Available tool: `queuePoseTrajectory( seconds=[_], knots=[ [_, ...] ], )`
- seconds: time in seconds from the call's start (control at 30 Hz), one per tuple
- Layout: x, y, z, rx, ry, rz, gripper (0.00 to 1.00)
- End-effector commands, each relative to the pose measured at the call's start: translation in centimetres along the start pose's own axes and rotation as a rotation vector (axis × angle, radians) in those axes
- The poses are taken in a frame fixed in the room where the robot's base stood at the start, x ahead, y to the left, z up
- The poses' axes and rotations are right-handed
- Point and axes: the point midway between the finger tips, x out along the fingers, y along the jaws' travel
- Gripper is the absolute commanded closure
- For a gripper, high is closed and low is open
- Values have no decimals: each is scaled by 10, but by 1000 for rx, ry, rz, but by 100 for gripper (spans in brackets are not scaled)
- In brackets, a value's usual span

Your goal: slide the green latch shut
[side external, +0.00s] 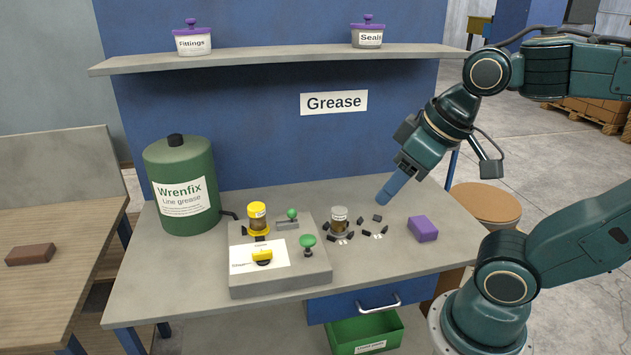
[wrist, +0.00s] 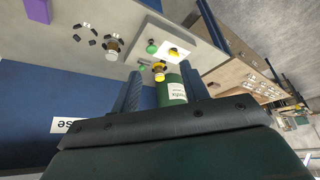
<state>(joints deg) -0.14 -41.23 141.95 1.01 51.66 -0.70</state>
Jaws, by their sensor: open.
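A grey fixture block (side external: 285,280) sits on the bench. At its back is a low grey slide with a small green knob (side external: 292,213), which looks like the latch; whether it is shut I cannot tell. A second, larger green mushroom-shaped knob (side external: 307,241) stands at the block's right. A yellow-capped jar (side external: 257,214) stands upright at the back left of the block, with a yellow knob (side external: 262,256) in front. My gripper (side external: 383,200) is open and empty, above the bench to the right of the block. In the wrist view the block's green knob (wrist: 152,48) shows ahead of the fingers.
A grey-capped jar (side external: 340,219) stands right of the block among several small black pieces. A purple block (side external: 423,229) lies further right. A green grease drum (side external: 181,170) stands at the left. A shelf (side external: 270,60) crosses above. The bench's front right is clear.

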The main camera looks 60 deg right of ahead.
Motion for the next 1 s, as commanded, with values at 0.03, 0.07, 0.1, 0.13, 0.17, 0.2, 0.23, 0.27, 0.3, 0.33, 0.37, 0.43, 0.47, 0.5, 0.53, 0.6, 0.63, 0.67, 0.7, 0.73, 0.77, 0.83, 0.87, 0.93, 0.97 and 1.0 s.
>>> queuePoseTrajectory(
  seconds=[0.03, 0.07, 0.1, 0.13, 0.17, 0.2, 0.23, 0.27, 0.3, 0.33, 0.37, 0.43, 0.47, 0.5, 0.53, 0.6, 0.63, 0.67, 0.7, 0.73, 0.77, 0.83, 0.87, 0.93, 0.97, 1.0],
  knots=[
    [1, 1, -5, -1, -8, 5, 55],
    [1, 2, -8, -2, -13, 8, 55],
    [2, 4, -13, -2, -19, 14, 55],
    [2, 5, -17, -2, -26, 19, 55],
    [3, 6, -21, -4, -31, 24, 55],
    [4, 8, -27, -5, -41, 31, 55],
    [5, 10, -32, -5, -48, 37, 55],
    [7, 12, -37, -7, -56, 43, 55],
    [8, 14, -45, -8, -66, 52, 55],
    [10, 15, -50, -9, -75, 58, 55],
    [12, 17, -55, -10, -82, 65, 55],
    [17, 21, -68, -13, -101, 80, 55],
    [19, 22, -73, -13, -110, 87, 55],
    [22, 24, -80, -16, -121, 96, 55],
    [25, 26, -85, -17, -128, 102, 55],
    [31, 29, -97, -21, -147, 117, 55],
    [34, 30, -102, -22, -157, 124, 55],
    [37, 32, -107, -24, -164, 130, 55],
    [42, 33, -113, -25, -175, 139, 55],
    [45, 34, -118, -28, -184, 145, 55],
    [49, 36, -122, -29, -192, 152, 55],
    [58, 38, -133, -33, -212, 167, 55],
    [62, 40, -137, -34, -221, 174, 55],
    [72, 42, -147, -38, -241, 188, 55],
    [76, 43, -151, -40, -250, 194, 55],
    [82, 44, -156, -41, -261, 203, 55]
  ],
)
